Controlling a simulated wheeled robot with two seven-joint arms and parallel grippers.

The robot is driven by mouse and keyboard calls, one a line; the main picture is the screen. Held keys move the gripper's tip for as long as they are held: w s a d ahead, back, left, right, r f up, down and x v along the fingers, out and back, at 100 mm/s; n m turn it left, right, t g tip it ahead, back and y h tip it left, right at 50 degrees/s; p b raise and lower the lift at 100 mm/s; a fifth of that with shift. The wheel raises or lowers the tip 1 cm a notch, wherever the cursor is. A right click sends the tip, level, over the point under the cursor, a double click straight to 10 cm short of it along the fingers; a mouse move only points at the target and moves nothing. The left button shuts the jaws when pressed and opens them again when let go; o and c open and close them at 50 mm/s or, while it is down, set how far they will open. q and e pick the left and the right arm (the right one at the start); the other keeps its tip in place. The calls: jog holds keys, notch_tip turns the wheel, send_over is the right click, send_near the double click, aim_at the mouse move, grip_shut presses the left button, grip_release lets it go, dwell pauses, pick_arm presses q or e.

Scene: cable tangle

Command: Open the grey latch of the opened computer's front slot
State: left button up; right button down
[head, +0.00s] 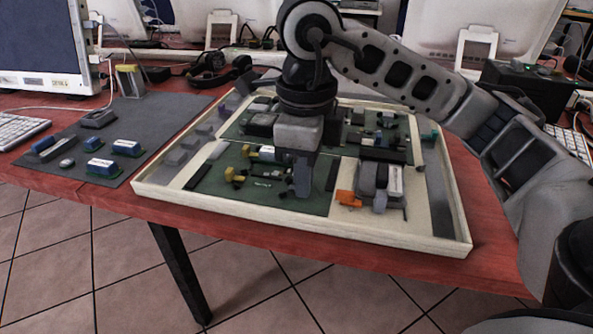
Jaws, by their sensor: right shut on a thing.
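The opened computer (250,214) is a shallow cream-rimmed case on the red table, with green boards and small parts inside. My right gripper (303,192) points straight down over the front green board (262,199), near that board's right side. Its fingers are shut on a small grey piece, which looks like the grey latch of the front slot. The fingers hide most of that piece, and I cannot tell how far it is turned. My left gripper is not in view.
An orange part (346,198) and a grey block (372,177) sit just right of the gripper. A dark mat (122,134) with several blue-and-white parts lies to the left. Headphones (213,72) and monitors stand behind. The red table's front edge is clear.

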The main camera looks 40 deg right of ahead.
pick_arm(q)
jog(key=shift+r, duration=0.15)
pick_arm(e)
jog(key=shift+s+d, duration=0.15)
jog(key=c, duration=1.4)
grip_release()
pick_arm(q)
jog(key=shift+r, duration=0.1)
pick_arm(e)
jog(key=shift+r, duration=0.15)
